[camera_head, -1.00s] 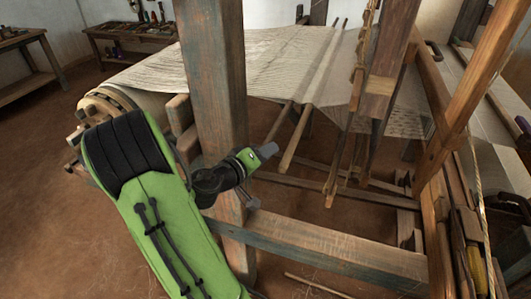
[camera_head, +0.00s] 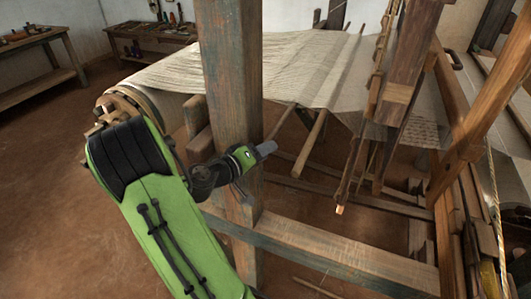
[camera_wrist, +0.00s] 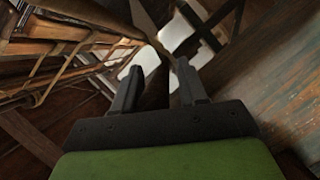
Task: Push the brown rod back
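Two slim brown rods stick out toward me from under the cloth of the loom. The nearer, longer rod (camera_head: 311,144) has its free end a little to the right of my gripper (camera_head: 268,148). The other rod (camera_head: 281,122) is behind it, its lower end close to the wooden post. I cannot tell which one the task means. In the wrist view my gripper (camera_wrist: 158,85) has its two dark fingers apart. A dark brown upright shape shows in the gap between them, seemingly beyond the tips; I cannot tell whether it is a rod. No contact is visible.
A thick wooden post (camera_head: 228,90) stands beside my wrist. A low crossbeam (camera_head: 330,252) runs below it. White cloth (camera_head: 290,65) spreads over the loom. Hanging wooden bars (camera_head: 352,165) are to the right. A tool bench (camera_head: 150,35) stands at the back left.

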